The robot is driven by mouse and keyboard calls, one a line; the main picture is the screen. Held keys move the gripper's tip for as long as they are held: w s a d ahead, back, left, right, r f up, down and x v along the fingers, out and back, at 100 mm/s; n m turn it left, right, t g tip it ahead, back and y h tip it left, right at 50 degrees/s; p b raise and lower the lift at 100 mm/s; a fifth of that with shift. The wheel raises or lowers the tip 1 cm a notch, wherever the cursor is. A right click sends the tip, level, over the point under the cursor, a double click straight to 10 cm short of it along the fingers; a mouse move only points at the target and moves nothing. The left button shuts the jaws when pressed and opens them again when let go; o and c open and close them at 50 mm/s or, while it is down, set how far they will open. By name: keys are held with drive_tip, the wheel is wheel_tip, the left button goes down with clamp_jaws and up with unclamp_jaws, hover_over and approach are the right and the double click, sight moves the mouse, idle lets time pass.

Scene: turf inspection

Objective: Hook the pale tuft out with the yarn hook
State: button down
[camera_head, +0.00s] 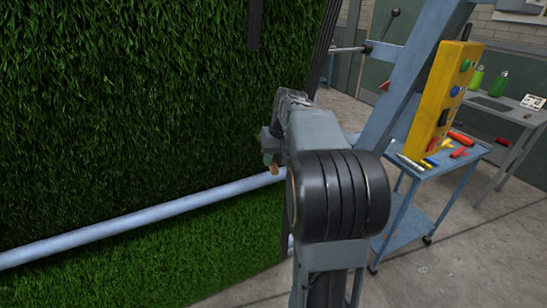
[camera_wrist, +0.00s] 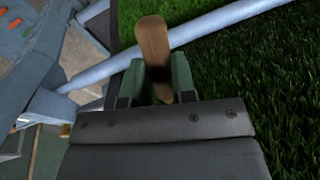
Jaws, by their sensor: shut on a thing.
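My gripper (camera_wrist: 158,76) is shut on a brown wooden handle, which I take for the yarn hook (camera_wrist: 153,42); its green fingers press on both sides of it. The hook's metal end cannot be made out. In the head view, my gripper (camera_head: 269,144) is beside the right part of the hanging green turf (camera_head: 130,100), just above a pale blue bar, and a bit of the wooden handle (camera_head: 273,168) shows below the fingers. I cannot tell whether the hook touches the turf. The pale tuft cannot be picked out in either view.
The pale blue bar (camera_head: 140,220) crosses in front of the turf. To the right stand a blue frame post (camera_head: 415,75), a yellow control box (camera_head: 443,100) and a blue cart (camera_head: 430,185) with markers and tools. A grey bench (camera_head: 500,108) holds green bottles. Concrete floor (camera_head: 460,255) is open at lower right.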

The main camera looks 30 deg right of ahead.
drive_tip(key=shift+b+x, duration=0.7)
drive_tip(key=shift+x, duration=0.9)
drive_tip(key=shift+p+v, duration=1.05)
drive_tip(key=shift+v, duration=0.4)
drive_tip(key=shift+p+v, duration=0.5)
drive_tip(key=shift+v, duration=0.3)
drive_tip(key=shift+a+f, duration=0.1)
drive_tip(key=shift+a, duration=0.05)
drive_tip(key=shift+s+f+b, duration=0.25)
drive_tip(key=shift+s+b, duration=0.25)
drive_tip(key=shift+b, duration=0.05)
drive_tip(key=s+f+b, duration=0.1)
drive_tip(key=s+b, duration=0.2)
drive_tip(key=s, duration=0.3)
drive_tip(key=shift+s+a+f+b, duration=0.3)
drive_tip(key=shift+a+b, duration=0.1)
drive_tip(key=shift+a, duration=0.1)
